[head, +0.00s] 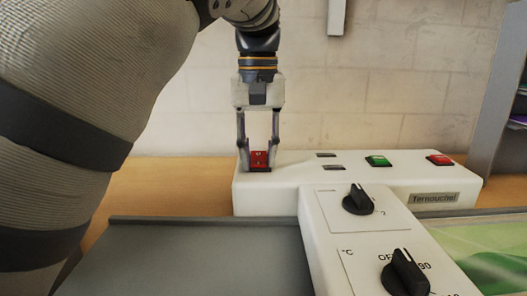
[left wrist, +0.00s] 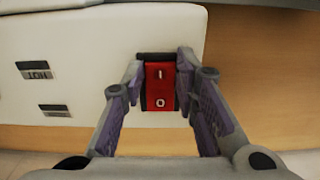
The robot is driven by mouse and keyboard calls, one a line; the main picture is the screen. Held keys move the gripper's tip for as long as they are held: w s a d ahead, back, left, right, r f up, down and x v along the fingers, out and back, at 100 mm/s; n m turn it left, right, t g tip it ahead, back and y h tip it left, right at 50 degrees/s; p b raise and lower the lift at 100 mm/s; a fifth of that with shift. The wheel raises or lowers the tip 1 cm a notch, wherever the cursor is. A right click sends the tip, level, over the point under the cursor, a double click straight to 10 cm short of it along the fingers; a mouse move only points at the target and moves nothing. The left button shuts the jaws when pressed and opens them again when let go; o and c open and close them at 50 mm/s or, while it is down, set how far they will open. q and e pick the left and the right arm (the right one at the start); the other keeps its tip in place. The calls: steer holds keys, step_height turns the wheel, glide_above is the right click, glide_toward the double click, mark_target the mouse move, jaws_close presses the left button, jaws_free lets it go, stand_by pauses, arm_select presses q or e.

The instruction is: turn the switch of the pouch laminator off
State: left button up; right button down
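The white pouch laminator (head: 330,187) stands on the wooden table. Its red rocker switch (head: 259,160), in a black frame, sits at the left end of the top. In the left wrist view the switch (left wrist: 160,86) shows an I mark and an O mark. My left gripper (head: 258,163) points straight down over the switch, with one finger on each side of it. The fingers are apart, and the left wrist view shows them (left wrist: 160,85) beside the switch frame. I cannot tell whether they touch it. My right gripper is not in view.
A green button (head: 378,161) and a red button (head: 440,160) sit further right on the laminator. Two black dials (head: 358,200) (head: 405,273) are on the front panel. A grey tray (head: 190,255) lies at front left. A grey upright panel (head: 500,95) stands at right.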

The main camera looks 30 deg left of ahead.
arm_select(q)
jaws_close()
steer(key=shift+w+a+f+g, duration=0.1)
steer(key=shift+w+f+g, duration=0.05)
steer(key=shift+w+g, duration=0.15)
steer(key=shift+w+a+g+h+b, duration=0.15)
steer(key=shift+w+g+h+b, duration=0.05)
steer(key=shift+g+h+b, duration=0.75)
steer(key=shift+r+g, duration=0.2)
steer(key=shift+g, duration=0.15)
steer(key=shift+s+r, duration=0.1)
steer(key=shift+r, duration=0.05)
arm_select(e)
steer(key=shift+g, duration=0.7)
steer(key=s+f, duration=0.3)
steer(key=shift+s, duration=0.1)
